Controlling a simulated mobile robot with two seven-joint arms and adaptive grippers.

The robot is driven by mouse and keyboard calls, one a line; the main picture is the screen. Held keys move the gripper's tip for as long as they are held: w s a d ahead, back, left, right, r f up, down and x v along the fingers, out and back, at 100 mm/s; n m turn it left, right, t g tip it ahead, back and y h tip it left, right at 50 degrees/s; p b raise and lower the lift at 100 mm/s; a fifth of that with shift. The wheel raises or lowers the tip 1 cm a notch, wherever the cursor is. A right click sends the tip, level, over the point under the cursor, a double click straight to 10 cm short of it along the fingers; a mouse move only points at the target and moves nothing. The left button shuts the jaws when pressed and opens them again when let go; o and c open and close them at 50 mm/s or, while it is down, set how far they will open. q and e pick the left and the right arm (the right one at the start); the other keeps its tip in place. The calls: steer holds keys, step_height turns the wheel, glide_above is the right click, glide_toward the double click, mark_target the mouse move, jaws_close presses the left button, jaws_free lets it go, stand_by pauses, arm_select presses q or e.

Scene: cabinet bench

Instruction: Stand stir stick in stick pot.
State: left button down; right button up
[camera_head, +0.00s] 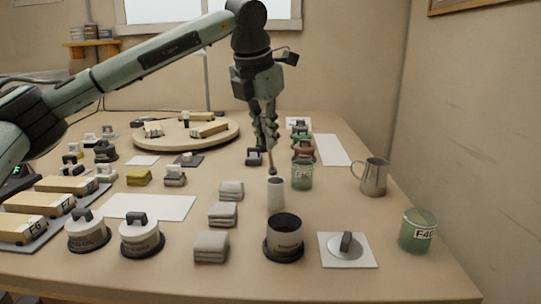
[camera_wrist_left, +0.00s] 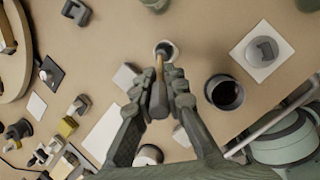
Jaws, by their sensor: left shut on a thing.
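The stick pot (camera_head: 276,195) is a small pale upright cylinder near the middle of the bench in the head view. Its dark round opening also shows in the left wrist view (camera_wrist_left: 166,49). My left gripper (camera_head: 268,145) points down above the pot and is shut on the stir stick (camera_wrist_left: 159,98). The stick's brown shaft runs from between the fingers towards the pot opening. In the head view its low end (camera_head: 272,170) is at or just above the pot's rim; I cannot tell if it is inside. My right gripper is not in view.
A green jar (camera_head: 302,176) stands close behind the pot to the right, and a dark cup (camera_head: 284,238) stands in front. Stacked grey blocks (camera_head: 223,213) are at left. A metal jug (camera_head: 373,177) and a green canister (camera_head: 417,231) stand further right.

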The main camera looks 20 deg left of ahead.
mark_target(271, 159)
arm_select(q)
steer(key=f, duration=0.4)
steer(key=shift+w+d+f, duration=0.2)
steer(key=shift+d, duration=0.1)
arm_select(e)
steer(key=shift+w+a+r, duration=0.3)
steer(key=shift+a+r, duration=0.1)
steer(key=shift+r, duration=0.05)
arm_select(q)
steer(key=shift+f, duration=0.1)
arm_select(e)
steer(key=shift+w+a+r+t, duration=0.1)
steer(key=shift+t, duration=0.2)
arm_select(q)
steer(key=shift+f+b, duration=0.2)
steer(key=shift+b, duration=0.15)
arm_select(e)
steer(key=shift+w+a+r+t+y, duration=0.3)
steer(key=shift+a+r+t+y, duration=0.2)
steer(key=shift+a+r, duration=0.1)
arm_select(q)
steer(key=shift+f, duration=0.3)
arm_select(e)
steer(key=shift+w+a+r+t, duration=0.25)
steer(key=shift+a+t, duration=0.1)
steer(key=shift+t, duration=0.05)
arm_select(q)
steer(key=c, duration=1.6)
jaws_free()
steer(key=shift+o, duration=0.2)
